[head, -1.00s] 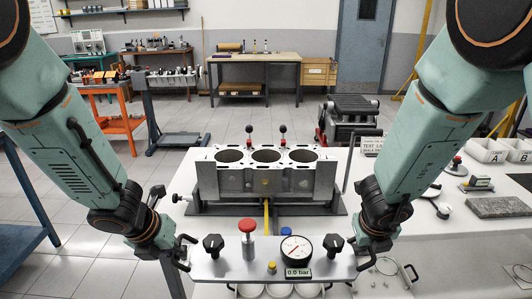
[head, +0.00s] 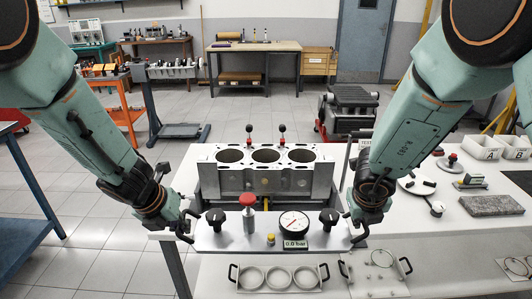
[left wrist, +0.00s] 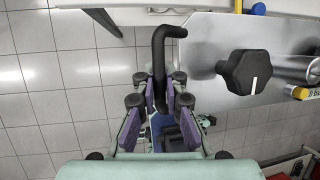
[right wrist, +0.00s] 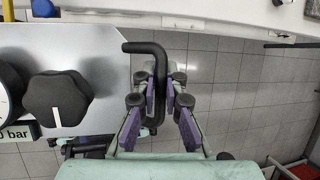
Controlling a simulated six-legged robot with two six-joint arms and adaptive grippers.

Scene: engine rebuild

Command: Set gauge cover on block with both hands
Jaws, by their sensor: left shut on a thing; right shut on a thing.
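The gauge cover (head: 270,232) is a grey plate with a red knob, two black knobs, a dial gauge and a 0.0 bar readout. It is held roughly level in front of the engine block (head: 266,175), which stands on the table with three open bores facing up. My left gripper (head: 188,228) is shut on the cover's left handle, a black bent bar in the left wrist view (left wrist: 160,70). My right gripper (head: 357,230) is shut on the right handle, which shows in the right wrist view (right wrist: 158,80). The cover hides the table strip under it.
A tray with three rings (head: 279,291) lies in front of the cover on the white table (head: 330,265). A second tray (head: 375,285) is to its right. Two red-topped posts (head: 282,135) stand behind the bores. Bins and a grey slab (head: 495,205) are at right.

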